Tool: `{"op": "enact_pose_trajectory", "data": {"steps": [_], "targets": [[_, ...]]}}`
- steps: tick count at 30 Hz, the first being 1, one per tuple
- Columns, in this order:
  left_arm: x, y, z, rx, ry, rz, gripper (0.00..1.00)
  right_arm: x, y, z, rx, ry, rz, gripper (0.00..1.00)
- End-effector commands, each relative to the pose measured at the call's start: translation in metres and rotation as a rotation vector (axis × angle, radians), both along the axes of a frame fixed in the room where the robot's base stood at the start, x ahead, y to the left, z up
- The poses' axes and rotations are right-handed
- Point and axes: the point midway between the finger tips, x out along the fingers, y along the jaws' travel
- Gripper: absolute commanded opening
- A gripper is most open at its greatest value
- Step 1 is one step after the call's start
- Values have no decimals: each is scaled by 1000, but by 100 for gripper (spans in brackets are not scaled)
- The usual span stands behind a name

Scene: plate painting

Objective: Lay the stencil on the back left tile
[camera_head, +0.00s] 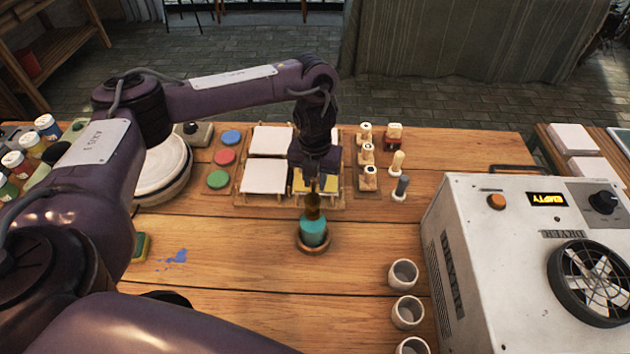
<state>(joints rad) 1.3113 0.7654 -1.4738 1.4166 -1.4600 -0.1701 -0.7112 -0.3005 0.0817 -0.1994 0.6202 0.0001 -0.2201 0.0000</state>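The back left tile (272,140) is a bare white square on a wooden rack (240,191). A second white tile (265,176) lies in front of it. At the rack's front right a yellow piece (322,185) shows partly behind my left gripper; I cannot tell whether it is the stencil or a painted tile. My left gripper (313,186) points down over the rack's front right part. A brown upright top of a teal bottle-like object (314,232) overlaps its fingertips, so I cannot tell whether it is open or shut. The back right tile is mostly hidden. My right gripper is not in view.
Blue, red and green discs (223,156) lie left of the rack, beside a round white stack (163,168). Wooden stamps (367,155) stand to its right. Grey cups (406,312) and a white dryer (500,240) reading EMPTY occupy the right.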

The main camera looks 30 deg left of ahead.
Motion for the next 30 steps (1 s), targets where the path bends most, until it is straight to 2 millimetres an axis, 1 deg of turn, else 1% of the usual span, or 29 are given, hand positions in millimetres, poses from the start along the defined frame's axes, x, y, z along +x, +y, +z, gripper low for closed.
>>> {"op": "enact_pose_trajectory", "data": {"steps": [7, 11, 12, 16, 17, 26, 29, 30], "targets": [[0, 0, 0, 0, -1, -1, 1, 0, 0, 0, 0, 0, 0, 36], [0, 0, -4, 0, -1, -1, 1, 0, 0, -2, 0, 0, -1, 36], [0, 0, -4, 0, -1, -1, 25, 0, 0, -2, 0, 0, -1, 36], [0, 0, -3, 0, -1, -1, 42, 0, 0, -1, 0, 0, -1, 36], [0, 0, -3, 0, -1, -1, 44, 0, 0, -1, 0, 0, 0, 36], [0, 0, -1, 0, -1, -1, 44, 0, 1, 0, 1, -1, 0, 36], [2, 0, 10, 1, -5, -2, 44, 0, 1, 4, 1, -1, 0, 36], [2, 0, 16, 1, -6, -3, 44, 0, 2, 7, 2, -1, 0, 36]]}}
